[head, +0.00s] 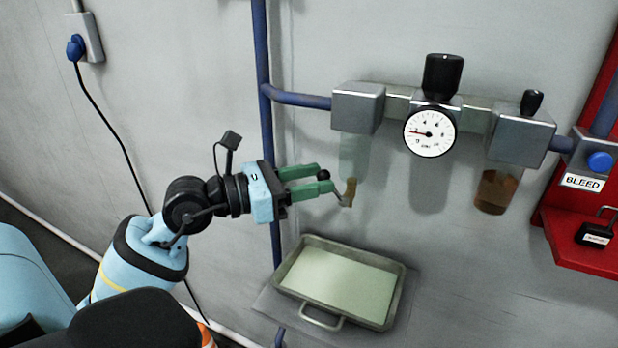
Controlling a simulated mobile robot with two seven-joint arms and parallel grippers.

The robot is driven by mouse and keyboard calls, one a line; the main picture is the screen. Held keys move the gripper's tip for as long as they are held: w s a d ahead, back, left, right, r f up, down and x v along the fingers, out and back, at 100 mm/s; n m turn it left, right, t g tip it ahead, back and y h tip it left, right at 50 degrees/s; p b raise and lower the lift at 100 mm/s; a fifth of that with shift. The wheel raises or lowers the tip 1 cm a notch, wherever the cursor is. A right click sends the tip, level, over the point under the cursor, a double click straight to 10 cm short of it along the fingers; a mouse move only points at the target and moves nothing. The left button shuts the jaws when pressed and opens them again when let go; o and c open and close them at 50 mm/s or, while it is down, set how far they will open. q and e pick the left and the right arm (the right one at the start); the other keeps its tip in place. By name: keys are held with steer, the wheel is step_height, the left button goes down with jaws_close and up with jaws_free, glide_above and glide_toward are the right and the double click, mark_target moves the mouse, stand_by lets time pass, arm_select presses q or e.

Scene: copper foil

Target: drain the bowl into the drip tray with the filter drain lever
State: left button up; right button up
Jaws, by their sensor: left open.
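The clear filter bowl (355,156) hangs under the left metal block of the wall unit. A brass drain fitting (350,190) shows at its lower end, with a small grey lever (340,200) sticking out left and up toward my fingers. My left gripper (328,181) has green fingers and is open, just left of the fitting. Its fingertips are close to the lever; I cannot tell whether they touch it. The metal drip tray (393,312) lies below the bowl, with a pale green inner surface and a front handle. My right gripper is out of view.
A pressure gauge (429,132) and black knob (442,77) sit mid-unit. A second bowl (495,191) with brown liquid hangs at right, beside a "BLEED" label (583,181) and a red shelf (575,249) with a padlock. A blue pipe (266,130) runs down behind my gripper.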

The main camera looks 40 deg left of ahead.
arm_select(q)
steer(key=shift+c, duration=0.4)
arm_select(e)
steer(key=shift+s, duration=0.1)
arm_select(q)
jaws_close()
steer(key=d+r+m+g+p, duration=0.1)
steer(key=p, duration=0.1)
steer(key=r+m+g+y+p, duration=0.1)
steer(key=p, duration=0.1)
steer(key=shift+w+d+r+m+y, duration=0.2)
steer(key=shift+d+r+m+y, duration=0.1)
steer(key=shift+d+r+m, duration=0.1)
steer(key=shift+d+f+g+y+p, duration=0.1)
steer(key=shift+d+g+y+p, duration=0.05)
steer(key=shift+g+y+p, duration=0.2)
steer(key=shift+w+d+f+m, duration=0.1)
steer(key=shift+d+f+m, duration=0.05)
steer(key=shift+m, duration=0.25)
steer(key=shift+f, duration=0.1)
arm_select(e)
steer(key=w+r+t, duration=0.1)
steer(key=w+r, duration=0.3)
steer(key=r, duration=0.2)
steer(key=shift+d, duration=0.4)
